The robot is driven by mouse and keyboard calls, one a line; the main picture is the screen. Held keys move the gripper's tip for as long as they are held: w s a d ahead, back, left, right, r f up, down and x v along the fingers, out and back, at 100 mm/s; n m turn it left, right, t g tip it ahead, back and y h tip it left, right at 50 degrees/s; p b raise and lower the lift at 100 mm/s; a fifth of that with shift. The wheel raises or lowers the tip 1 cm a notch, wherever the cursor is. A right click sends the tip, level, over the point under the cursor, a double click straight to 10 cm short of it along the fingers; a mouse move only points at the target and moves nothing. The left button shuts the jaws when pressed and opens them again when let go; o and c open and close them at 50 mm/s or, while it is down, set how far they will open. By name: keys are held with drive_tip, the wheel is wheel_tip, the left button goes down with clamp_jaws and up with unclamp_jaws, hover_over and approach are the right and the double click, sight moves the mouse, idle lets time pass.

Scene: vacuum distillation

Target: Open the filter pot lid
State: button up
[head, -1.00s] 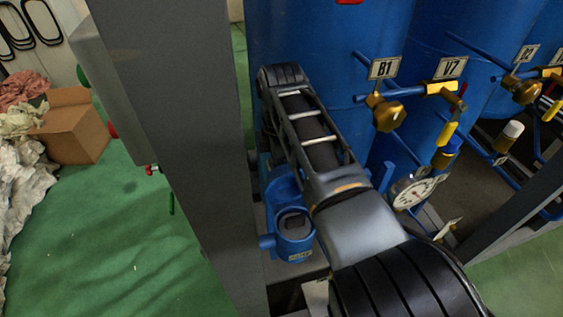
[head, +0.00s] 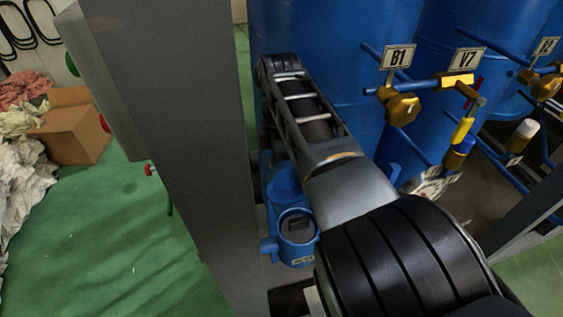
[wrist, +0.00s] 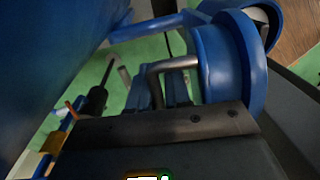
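The filter pot (head: 298,254) is a small blue cylinder with a label, low beside the grey column in the head view. Its round top shows a blue rim around a dark grey centre; whether the lid is open or closed I cannot tell there. In the wrist view, a blue round flanged part (wrist: 248,60), seemingly the pot or its lid, is close at upper right. A bent grey metal handle (wrist: 172,66) projects from its left side. The dark bolted edge of my gripper (wrist: 160,128) crosses below the handle.
A grey column (head: 190,130) stands left of the pot. Large blue tanks (head: 335,50) stand behind my arm. The brass B1 valve (head: 400,106) and the yellow-handled V7 valve (head: 457,80) are at right. Green floor and a cardboard box (head: 75,127) are at left.

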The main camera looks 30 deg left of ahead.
drive_tip(key=shift+o, duration=0.3)
drive_tip(key=shift+f, duration=0.15)
drive_tip(key=shift+r, duration=0.5)
drive_tip(key=r, duration=0.6)
drive_tip(key=shift+w+a+r, duration=0.2)
drive_tip(key=shift+r, duration=0.2)
